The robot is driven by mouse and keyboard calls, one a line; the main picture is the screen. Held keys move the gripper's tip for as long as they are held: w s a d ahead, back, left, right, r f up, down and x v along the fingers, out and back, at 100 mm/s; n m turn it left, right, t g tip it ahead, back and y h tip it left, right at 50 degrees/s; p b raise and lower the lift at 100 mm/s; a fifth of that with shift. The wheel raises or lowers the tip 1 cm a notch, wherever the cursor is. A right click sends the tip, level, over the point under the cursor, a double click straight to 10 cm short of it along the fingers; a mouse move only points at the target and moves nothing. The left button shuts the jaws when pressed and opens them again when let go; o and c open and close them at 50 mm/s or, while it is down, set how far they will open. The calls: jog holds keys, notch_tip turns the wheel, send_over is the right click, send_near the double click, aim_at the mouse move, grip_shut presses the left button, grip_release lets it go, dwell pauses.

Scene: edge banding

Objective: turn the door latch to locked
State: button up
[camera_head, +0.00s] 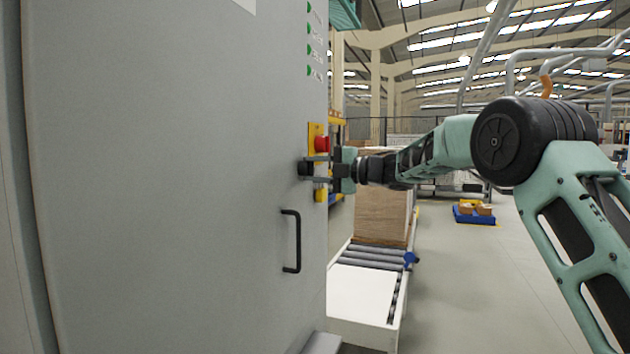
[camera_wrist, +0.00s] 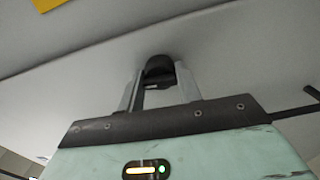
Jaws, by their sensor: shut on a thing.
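The door latch (camera_wrist: 159,70) is a small black knob on the grey cabinet door (camera_head: 170,180). In the wrist view it sits between my two fingertips, against the door face. My gripper (camera_head: 308,168) comes in from the right and is shut on the latch. In the head view the fingers partly cover the latch (camera_head: 304,168), and I cannot tell which way it is turned. A black bar handle (camera_head: 291,241) is on the door below the latch.
A yellow plate with a red button (camera_head: 321,143) is just above my gripper, close to the fingers. A roller conveyor (camera_head: 372,256) with a wooden box (camera_head: 382,215) stands beyond the cabinet. The floor at right is open, with a blue crate (camera_head: 475,217) farther back.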

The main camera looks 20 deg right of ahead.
jog(key=shift+n, duration=0.4)
jog(key=o, duration=1)
jog(key=shift+b, duration=0.3)
jog(key=b+v, duration=0.2)
jog(key=v, duration=1.5)
jog(key=shift+s+d+b, duration=0.1)
jog(key=shift+d+b, duration=0.05)
jog(key=shift+b, duration=0.25)
